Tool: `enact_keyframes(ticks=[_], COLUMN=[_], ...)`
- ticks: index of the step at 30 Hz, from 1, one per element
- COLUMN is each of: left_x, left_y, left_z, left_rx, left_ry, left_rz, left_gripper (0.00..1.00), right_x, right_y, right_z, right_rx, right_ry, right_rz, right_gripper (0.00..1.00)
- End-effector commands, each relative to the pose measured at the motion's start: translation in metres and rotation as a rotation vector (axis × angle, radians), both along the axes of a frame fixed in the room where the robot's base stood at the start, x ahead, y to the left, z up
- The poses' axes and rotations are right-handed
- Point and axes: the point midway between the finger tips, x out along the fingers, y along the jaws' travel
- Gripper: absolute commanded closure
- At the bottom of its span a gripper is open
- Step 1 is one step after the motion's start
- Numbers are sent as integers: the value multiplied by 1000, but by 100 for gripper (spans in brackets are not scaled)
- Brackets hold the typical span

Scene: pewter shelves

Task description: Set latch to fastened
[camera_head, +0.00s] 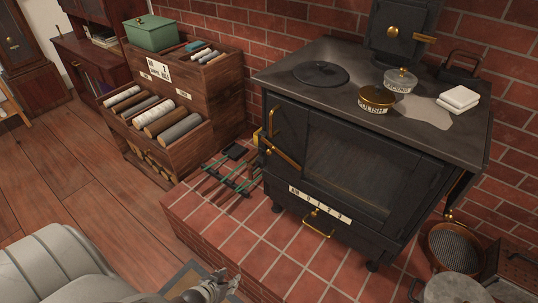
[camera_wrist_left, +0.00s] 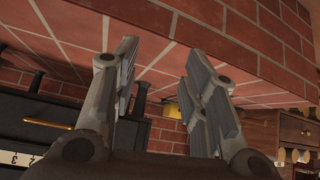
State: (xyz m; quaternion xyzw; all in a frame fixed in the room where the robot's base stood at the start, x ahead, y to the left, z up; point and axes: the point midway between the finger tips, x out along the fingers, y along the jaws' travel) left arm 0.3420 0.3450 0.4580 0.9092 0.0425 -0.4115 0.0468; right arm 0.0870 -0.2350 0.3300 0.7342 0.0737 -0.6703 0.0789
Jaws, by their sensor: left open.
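A black stove (camera_head: 340,165) stands on a brick hearth. At the left edge of its glass door a brass lever (camera_head: 281,154) slants down to the right, beside an upright brass handle (camera_head: 274,122). The lever looks like the latch; I cannot tell its setting for sure. My left gripper (camera_head: 222,284) is low at the bottom of the head view, in front of the hearth and well apart from the lever. Its two fingers (camera_wrist_left: 160,75) are spread and empty in the left wrist view, which looks upside down. My right gripper is not in view.
The raised brick hearth (camera_head: 250,225) has fire tools (camera_head: 235,172) lying left of the stove. A brass drawer handle (camera_head: 318,225) sticks out below the door. A wooden crate rack (camera_head: 170,140) stands left. A round pan (camera_head: 452,247) is at the right.

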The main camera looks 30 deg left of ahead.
Motion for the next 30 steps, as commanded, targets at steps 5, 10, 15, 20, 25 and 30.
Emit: enact_keyframes(ticks=[5, 10, 15, 20, 25, 30], left_x=[113, 170, 188, 194, 209, 234], left_y=[35, 37, 30, 27, 26, 23], left_z=[135, 259, 333, 352, 352, 352], left_rx=[-123, -271, -372, -401, -401, -400], left_ry=[-376, -654, -798, -833, -834, -834], left_rz=[67, 60, 31, 22, 24, 24], left_gripper=[60, 60, 60, 60, 60, 60], right_x=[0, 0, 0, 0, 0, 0], right_y=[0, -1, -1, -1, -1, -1], right_z=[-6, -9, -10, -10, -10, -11], right_rx=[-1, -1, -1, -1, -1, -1], right_ry=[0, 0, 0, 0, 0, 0], right_rz=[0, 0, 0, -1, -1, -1], right_gripper=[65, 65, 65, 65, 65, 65])
